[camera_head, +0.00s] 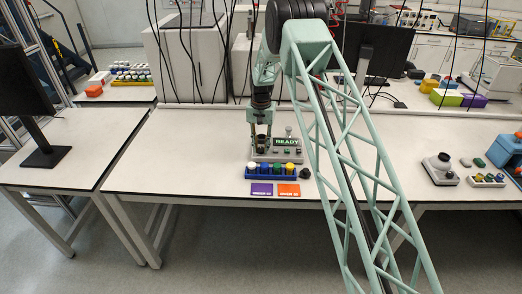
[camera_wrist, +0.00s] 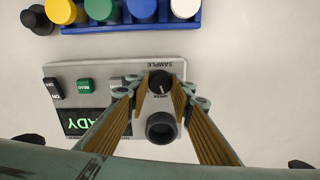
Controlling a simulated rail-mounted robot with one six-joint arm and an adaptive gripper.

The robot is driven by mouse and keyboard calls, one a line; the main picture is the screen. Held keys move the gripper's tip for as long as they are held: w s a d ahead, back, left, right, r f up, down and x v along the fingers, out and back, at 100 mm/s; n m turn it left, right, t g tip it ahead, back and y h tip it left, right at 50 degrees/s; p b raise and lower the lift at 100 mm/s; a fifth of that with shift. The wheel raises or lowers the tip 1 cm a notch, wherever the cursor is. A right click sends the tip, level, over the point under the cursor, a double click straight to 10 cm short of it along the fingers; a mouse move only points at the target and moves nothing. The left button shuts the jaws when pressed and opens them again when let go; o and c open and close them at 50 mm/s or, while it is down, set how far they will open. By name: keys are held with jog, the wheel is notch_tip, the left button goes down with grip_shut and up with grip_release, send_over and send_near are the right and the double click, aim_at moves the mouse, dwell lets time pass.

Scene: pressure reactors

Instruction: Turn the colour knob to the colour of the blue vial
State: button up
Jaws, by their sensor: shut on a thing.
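A grey instrument (camera_wrist: 95,72) with a green lit display (camera_wrist: 85,121) stands on the white bench; in the head view the display reads READY (camera_head: 286,141). Its round black knob (camera_wrist: 160,82) has a pale pointer line. My gripper (camera_wrist: 160,88) is shut on this knob, one fingertip at each side. In the head view the gripper (camera_head: 261,138) points down at the instrument's left part and largely hides the knob.
A green vial (camera_wrist: 60,11) is also in the rack. A black cylindrical port (camera_wrist: 161,128) stands beside the knob. Buttons (camera_wrist: 84,85) sit on the panel. Purple (camera_head: 262,189) and orange (camera_head: 289,190) cards lie before the rack. The bench left of the instrument is clear.

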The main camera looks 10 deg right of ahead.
aim_at(261, 148)
jog(key=n+b, duration=0.2)
jog(key=n, duration=0.2)
jog(key=shift+f, duration=0.1)
jog(key=shift+n+b, duration=0.95)
jog(key=shift+n, duration=1.25)
jog(key=o, duration=0.9)
jog(key=shift+c, duration=0.2)
notch_tip(261, 148, up, 12)
